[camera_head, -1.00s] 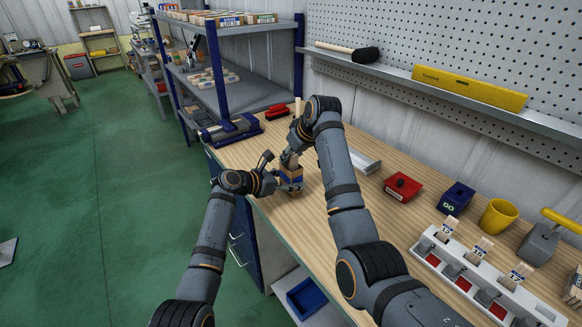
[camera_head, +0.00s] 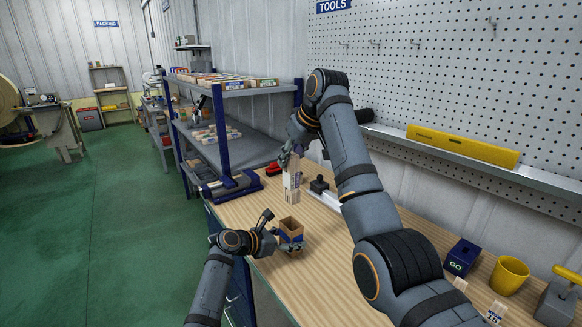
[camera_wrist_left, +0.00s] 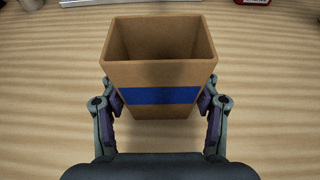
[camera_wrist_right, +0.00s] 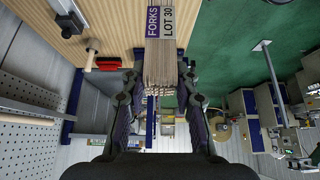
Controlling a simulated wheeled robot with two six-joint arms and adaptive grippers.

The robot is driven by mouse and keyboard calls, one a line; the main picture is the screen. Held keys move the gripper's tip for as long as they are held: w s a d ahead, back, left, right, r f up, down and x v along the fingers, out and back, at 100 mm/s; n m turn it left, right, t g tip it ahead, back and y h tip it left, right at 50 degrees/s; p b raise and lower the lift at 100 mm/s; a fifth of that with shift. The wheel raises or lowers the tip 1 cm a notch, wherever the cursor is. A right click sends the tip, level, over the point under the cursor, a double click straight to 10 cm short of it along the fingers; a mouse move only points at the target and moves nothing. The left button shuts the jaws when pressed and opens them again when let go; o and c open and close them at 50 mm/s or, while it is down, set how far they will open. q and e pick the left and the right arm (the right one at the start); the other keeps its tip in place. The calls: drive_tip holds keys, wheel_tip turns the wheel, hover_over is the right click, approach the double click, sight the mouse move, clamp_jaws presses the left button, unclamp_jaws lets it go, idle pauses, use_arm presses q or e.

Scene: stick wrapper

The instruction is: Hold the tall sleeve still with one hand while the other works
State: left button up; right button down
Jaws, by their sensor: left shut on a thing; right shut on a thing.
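The tall sleeve, a brown open-topped box with a blue band (camera_head: 290,227), stands upright on the bench; in the left wrist view its visible inside (camera_wrist_left: 160,38) looks empty. My left gripper (camera_head: 289,246) is shut around its sides, with fingers on both sides at the band (camera_wrist_left: 160,100). My right gripper (camera_head: 292,154) is shut on a bundle of wooden sticks (camera_head: 292,185), held upright with its lower end above the sleeve's rim in the picture. In the right wrist view the bundle (camera_wrist_right: 160,65) carries a label reading FORKS LOT 30.
A blue and grey device (camera_head: 230,186) and a red item (camera_head: 273,169) lie beyond the sleeve. A grey bar with a dark knob (camera_head: 320,187) is to the right. A blue GO box (camera_head: 462,257) and yellow cup (camera_head: 509,275) stand at right. Bare wood lies right of the sleeve.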

drive_tip(key=shift+r, duration=1)
use_arm(q)
drive_tip(key=o, duration=1.2)
